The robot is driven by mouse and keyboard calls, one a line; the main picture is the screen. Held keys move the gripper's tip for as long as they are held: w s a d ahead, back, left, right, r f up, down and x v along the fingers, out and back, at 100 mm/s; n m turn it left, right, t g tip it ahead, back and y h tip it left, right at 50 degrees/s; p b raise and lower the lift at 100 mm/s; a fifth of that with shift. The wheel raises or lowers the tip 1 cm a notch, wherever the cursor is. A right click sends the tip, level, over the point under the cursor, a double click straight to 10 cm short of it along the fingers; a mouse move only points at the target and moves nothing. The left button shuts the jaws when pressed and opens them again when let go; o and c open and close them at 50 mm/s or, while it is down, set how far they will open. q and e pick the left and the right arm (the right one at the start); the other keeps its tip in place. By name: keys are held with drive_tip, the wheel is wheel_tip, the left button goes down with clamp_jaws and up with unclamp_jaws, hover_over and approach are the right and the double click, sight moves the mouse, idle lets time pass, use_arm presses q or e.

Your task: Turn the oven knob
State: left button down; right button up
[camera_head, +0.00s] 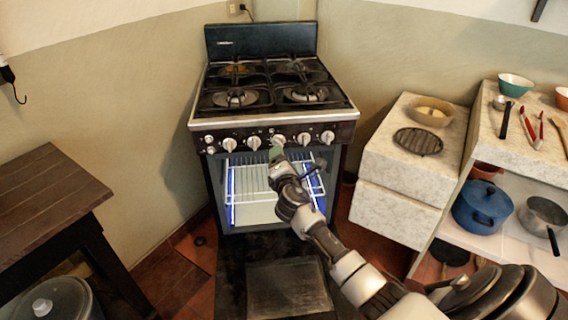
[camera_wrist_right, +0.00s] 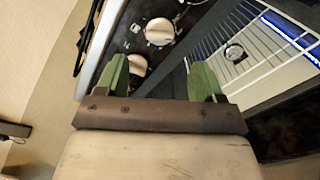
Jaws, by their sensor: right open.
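The oven (camera_head: 275,120) stands against the back wall, with a row of several pale knobs on its dark front panel. My right gripper (camera_head: 277,155) is just in front of the panel, below a middle knob (camera_head: 278,140). In the right wrist view my right gripper (camera_wrist_right: 160,80) has its two green fingers apart with nothing held between them. One knob (camera_wrist_right: 137,66) shows beside the left finger, and another knob (camera_wrist_right: 159,31) lies farther up. I cannot tell whether a finger touches a knob. My left gripper is not in view.
The oven door (camera_head: 288,287) hangs open and low, with a white wire rack (camera_head: 245,181) inside. A stone-topped counter (camera_head: 412,165) and shelf with pots stand at right. A wooden table (camera_head: 45,190) stands at left.

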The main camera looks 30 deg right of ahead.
drive_tip(key=shift+v, duration=1.35)
